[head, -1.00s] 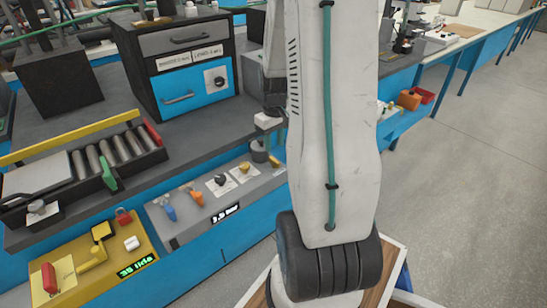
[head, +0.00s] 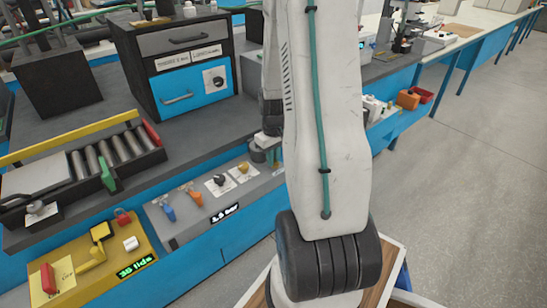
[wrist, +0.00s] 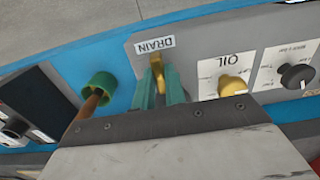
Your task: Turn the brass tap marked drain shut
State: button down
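The brass tap (wrist: 157,70) is in the wrist view, on a grey panel (wrist: 203,45) beside a white label (wrist: 155,46) reading DRAIN. Its narrow handle points roughly up and down in the picture. My gripper (wrist: 158,85) has its two teal fingers on either side of the handle, close to it. I cannot tell whether they touch or press on it. The handle's lower part is partly hidden between the fingers. In the head view my arm covers the tap, and my gripper shows only in part at the panel's right end.
A yellow knob (wrist: 231,86) labelled OIL and a black knob (wrist: 297,76) are right of the tap in the wrist view. A green ring (wrist: 100,86) with a wooden handle is on the left. A blue drawer cabinet (head: 190,85) stands behind the panel.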

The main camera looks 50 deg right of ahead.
jog(key=shift+m, duration=0.3)
jog(key=m, duration=0.3)
jog(key=shift+m, duration=0.3)
jog(key=m, duration=0.4)
jog(key=shift+m, duration=0.3)
jog(key=m, duration=0.9)
dwell(0.3)
jog(key=c, duration=1.4)
grip_release()
jog(key=shift+c, duration=0.2)
